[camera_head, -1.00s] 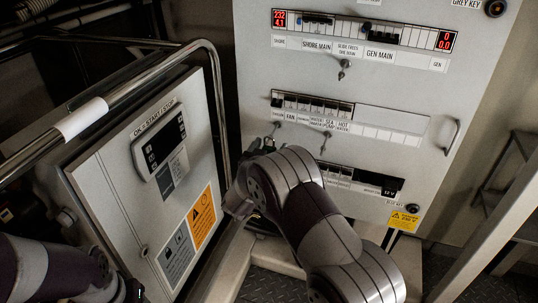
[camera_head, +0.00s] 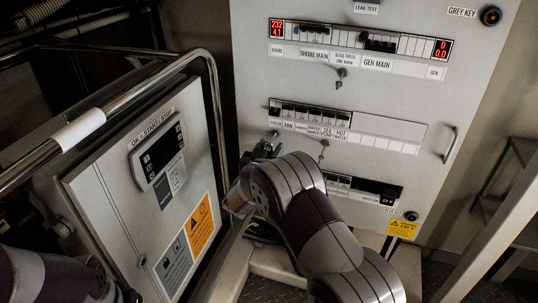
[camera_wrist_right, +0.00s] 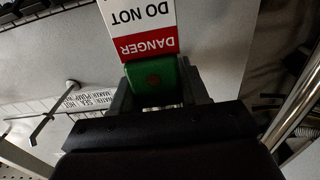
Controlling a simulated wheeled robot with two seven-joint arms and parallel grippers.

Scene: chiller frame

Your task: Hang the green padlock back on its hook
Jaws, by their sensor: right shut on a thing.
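The green padlock (camera_wrist_right: 152,80) is between the fingers of my right gripper (camera_wrist_right: 157,88) in the right wrist view. A red and white danger tag (camera_wrist_right: 142,30) shows beyond the padlock, and I cannot tell if it is attached. The shackle is not clear. In the head view my right gripper (camera_head: 262,149) is at the left edge of the panel, below the breaker row, and the padlock is hidden there. A small peg (camera_head: 275,134) sticks out just above it; I cannot tell if it is the padlock's hook. My left arm shows at the lower left, its gripper out of view.
The grey breaker panel (camera_head: 425,105) has other pegs or handles (camera_head: 323,148) and (camera_head: 341,74). A control box (camera_head: 105,185) and a bent metal rail (camera_head: 212,85) stand close on the left of my right arm. A panel handle (camera_head: 450,140) is on the right.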

